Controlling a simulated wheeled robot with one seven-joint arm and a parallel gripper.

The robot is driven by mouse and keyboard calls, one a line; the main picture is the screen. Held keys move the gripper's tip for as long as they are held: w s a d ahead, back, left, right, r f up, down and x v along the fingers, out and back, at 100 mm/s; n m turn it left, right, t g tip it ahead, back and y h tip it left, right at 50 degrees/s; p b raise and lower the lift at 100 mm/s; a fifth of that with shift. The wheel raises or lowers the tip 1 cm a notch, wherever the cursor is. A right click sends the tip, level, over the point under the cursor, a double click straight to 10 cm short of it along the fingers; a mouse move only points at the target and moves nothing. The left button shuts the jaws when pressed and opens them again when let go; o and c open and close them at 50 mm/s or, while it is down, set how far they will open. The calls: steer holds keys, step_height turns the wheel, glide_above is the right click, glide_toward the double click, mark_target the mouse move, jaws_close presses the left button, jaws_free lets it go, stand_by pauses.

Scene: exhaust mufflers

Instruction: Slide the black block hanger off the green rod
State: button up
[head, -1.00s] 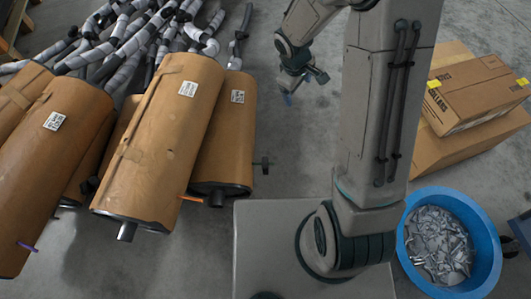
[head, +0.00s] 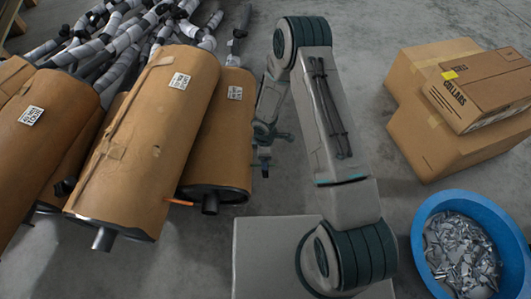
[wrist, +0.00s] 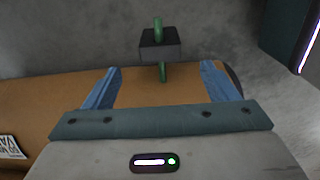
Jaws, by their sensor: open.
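The black block hanger (wrist: 160,44) sits on the green rod (wrist: 163,72) in the wrist view; the rod shows above and below it. In the head view the hanger (head: 265,153) is small and dark, at the right side of the brown-wrapped muffler (head: 228,125). My gripper (wrist: 161,67) is open, its two blue fingers apart on either side of the rod's line. The hanger appears just beyond the fingertips, between their directions and untouched. In the head view my gripper (head: 270,133) is just above the hanger, and finger detail is too small to tell.
Another wrapped muffler (head: 150,135) lies to the left, with an orange rod (head: 180,202) near its lower end. Grey pipes (head: 120,45) are piled behind. Cardboard boxes (head: 450,100) and a blue tub (head: 428,265) of metal pieces stand right.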

step_height(320, 180, down, 12)
steer(key=b, duration=0.4)
steer(key=shift+c, duration=0.3)
steer(key=c, duration=1)
steer(key=shift+r, duration=0.15)
steer(key=shift+s+d, duration=0.15)
steer(key=shift+d, duration=4.35)
